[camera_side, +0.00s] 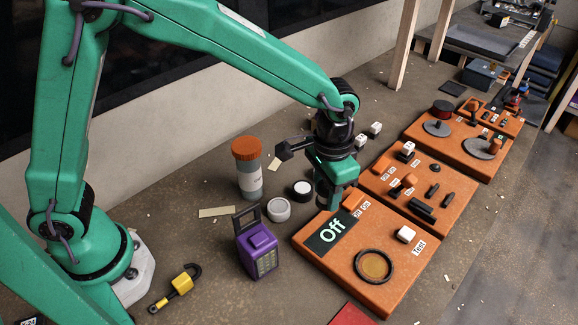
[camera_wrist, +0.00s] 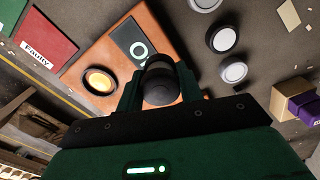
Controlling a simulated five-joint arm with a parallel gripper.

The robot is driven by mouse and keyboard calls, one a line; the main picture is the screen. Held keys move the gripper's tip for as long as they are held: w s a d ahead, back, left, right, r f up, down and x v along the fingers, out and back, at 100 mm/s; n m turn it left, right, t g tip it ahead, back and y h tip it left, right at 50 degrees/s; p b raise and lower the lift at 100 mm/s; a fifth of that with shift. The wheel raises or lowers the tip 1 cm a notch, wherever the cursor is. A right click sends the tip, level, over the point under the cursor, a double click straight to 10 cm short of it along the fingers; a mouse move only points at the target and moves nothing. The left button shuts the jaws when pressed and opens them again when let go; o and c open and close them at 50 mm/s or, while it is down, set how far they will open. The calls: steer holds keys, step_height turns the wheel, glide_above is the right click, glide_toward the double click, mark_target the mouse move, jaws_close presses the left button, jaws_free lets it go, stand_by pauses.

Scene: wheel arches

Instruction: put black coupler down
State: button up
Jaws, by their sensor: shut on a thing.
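My gripper (camera_wrist: 160,88) is shut on the black coupler (camera_wrist: 161,88), a dark, rounded piece between the two fingers in the wrist view. In the side view my gripper (camera_side: 326,203) points down at the left back edge of the nearest orange panel (camera_side: 335,262). The coupler is hidden or too dark to pick out there. The panel carries a black "Off" display (camera_side: 331,232), a ring-shaped lamp (camera_side: 374,266) and a white "Test" button (camera_side: 405,234). In the wrist view the lamp (camera_wrist: 100,81) glows amber. I cannot tell whether the coupler touches the panel.
A purple lantern-like device (camera_side: 257,250), an orange-lidded canister (camera_side: 248,168) and white-topped round pieces (camera_side: 302,189) stand left of my gripper. More orange panels (camera_side: 420,185) run toward the back right.

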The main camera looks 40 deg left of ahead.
mark_target(311, 311)
steer(key=s+d+f+m, duration=0.1)
steer(key=s+d+m, duration=0.1)
steer(key=s+d, duration=0.45)
steer(key=s+d+f+m, duration=0.1)
steer(key=s+d+m, duration=0.25)
steer(key=s, duration=0.55)
steer(key=shift+n, duration=0.35)
steer(key=shift+w+d+f, duration=0.1)
steer(key=shift+f, duration=1.8)
steer(key=shift+w+f, duration=0.1)
steer(key=shift+f, duration=1.75)
steer(key=shift+f, duration=0.1)
steer(key=o, duration=1)
steer(key=shift+c, duration=0.2)
step_height(311, 311, up, 12)
